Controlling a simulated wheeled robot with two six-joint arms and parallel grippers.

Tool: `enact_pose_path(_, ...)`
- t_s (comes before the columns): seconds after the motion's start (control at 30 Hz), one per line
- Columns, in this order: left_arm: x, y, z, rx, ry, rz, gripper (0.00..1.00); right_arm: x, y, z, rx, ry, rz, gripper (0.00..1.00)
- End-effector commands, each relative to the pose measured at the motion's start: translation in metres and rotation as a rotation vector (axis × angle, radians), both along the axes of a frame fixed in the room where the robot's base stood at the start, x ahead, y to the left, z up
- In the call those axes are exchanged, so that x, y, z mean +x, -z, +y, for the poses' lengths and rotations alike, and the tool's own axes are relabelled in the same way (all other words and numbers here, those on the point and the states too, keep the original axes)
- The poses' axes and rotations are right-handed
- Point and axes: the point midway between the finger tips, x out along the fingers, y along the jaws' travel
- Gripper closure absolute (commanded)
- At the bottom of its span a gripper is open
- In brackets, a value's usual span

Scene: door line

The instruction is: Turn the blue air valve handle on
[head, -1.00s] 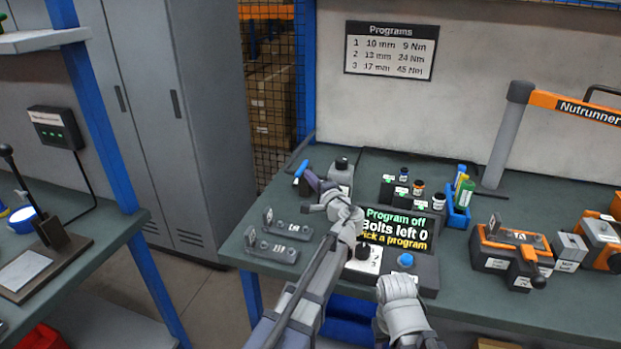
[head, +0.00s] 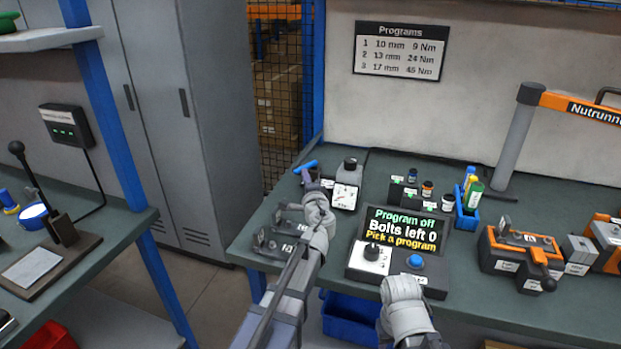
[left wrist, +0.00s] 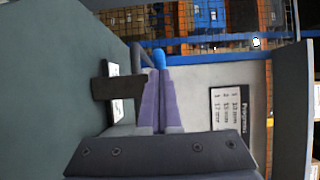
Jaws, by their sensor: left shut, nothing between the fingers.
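The blue valve handle (head: 305,166) is at the back left of the bench, beside a unit with a white dial gauge (head: 345,196). The handle lies nearly level across the picture, its right end slightly higher. My left gripper (head: 309,180) is shut and empty, its purple fingers right at the handle. In the left wrist view the blue handle (left wrist: 159,58) shows just beyond the closed fingertips (left wrist: 157,73). I cannot tell whether they touch. The valve body is mostly hidden by the gripper. The gauge reading is too small to read.
A controller with a screen reading "Program off, Bolts left 0" (head: 405,230), a black knob and a blue button (head: 415,261) stands in front. Two grey brackets (head: 272,245) lie left of it.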

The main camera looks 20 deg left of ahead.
Motion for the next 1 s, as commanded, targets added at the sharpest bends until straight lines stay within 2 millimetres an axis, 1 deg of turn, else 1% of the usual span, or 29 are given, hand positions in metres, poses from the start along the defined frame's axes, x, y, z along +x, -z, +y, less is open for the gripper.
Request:
enact_pose_path(0.07,-0.001,0.000,0.009,0.000,0.007,0.000,1.00,0.000,0.000,0.000,0.000,0.000,0.000,0.50)
enact_pose_path(0.2,0.001,0.000,0.021,0.000,0.139,0.000,1.00,0.000,0.000,0.000,0.000,0.000,0.000,0.50)
enact_pose_path(0.6,0.018,0.000,0.048,0.000,0.132,0.000,1.00,0.000,0.000,0.000,0.000,0.000,0.000,0.50)
enact_pose_path(1.0,0.038,0.000,0.067,0.000,0.132,0.000,1.00,0.000,0.000,0.000,0.000,0.000,0.000,0.50)
